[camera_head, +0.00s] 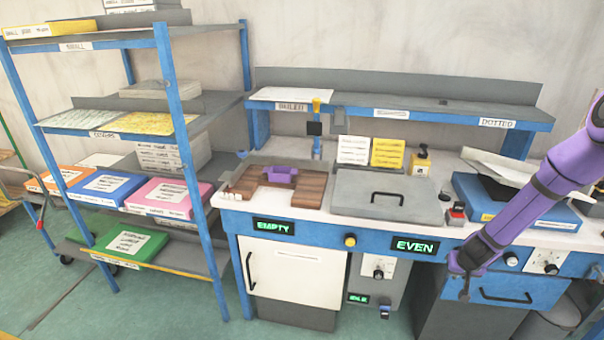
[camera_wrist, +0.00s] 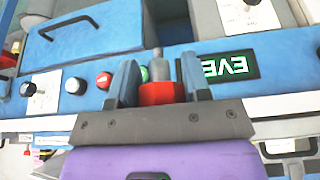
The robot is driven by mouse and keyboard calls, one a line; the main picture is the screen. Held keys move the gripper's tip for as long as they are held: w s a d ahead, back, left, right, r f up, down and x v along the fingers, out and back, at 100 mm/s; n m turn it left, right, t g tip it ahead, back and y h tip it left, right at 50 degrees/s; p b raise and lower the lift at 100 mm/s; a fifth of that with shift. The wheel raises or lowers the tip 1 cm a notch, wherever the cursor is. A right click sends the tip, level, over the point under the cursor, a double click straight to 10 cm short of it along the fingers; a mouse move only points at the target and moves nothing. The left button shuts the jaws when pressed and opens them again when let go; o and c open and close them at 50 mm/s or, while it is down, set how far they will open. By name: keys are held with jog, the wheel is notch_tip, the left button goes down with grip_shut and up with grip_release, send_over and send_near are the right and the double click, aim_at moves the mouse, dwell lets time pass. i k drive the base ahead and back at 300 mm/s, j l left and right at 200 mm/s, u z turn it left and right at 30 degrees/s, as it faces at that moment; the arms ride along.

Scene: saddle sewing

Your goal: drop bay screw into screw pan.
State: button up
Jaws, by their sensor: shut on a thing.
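My gripper (camera_wrist: 158,82) shows in the wrist view, its two blue-grey fingers closed on a small part with a red body and a grey shaft, which I take to be the bay screw (camera_wrist: 160,93). The shaft points away from the palm. In the head view my gripper (camera_head: 465,285) hangs in front of the bench at the right, below the "EVEN" display. The screw is too small or hidden to make out there. I cannot pick out the screw pan with certainty in either view.
A blue drawer (camera_head: 515,290) is close to my gripper. A shelf rack (camera_head: 170,80) stands at the left, with open floor before it.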

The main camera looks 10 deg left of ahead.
aim_at(285, 179)
jog(key=j+z, duration=0.3)
jog(key=j, duration=2)
